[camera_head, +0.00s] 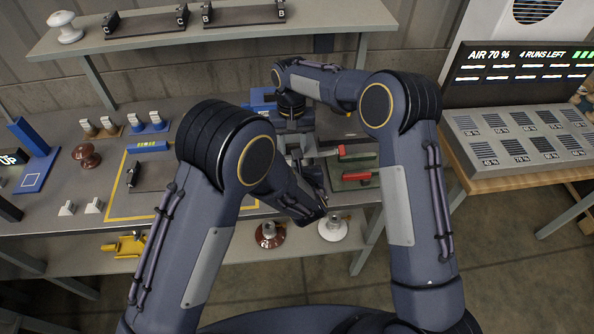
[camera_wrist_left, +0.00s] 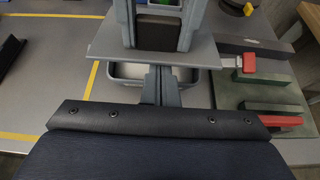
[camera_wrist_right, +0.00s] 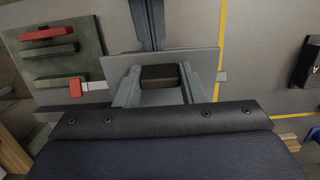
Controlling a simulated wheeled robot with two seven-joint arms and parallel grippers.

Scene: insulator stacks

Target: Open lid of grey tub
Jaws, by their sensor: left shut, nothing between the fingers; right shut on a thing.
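The flat grey lid (camera_wrist_left: 108,54) has a dark block handle (camera_wrist_right: 160,76). My right gripper (camera_wrist_right: 158,88) is shut on this handle, one finger on each side. In the left wrist view the grey tub (camera_wrist_left: 125,84) shows below the lid, with part of its open inside and something pale in it. The lid appears raised above the rim and hides the rest of the tub. My left gripper (camera_wrist_left: 161,82) is shut and empty, its fingers in front of the tub beside the lid's edge. In the head view my arms largely hide the tub and lid.
A green board (camera_head: 352,177) with red-ended bars lies beside the tub, close to the lid's edge. Yellow tape (camera_head: 118,190) marks the bench to the left. Brown and white insulators (camera_head: 332,228) stand on the lower shelf.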

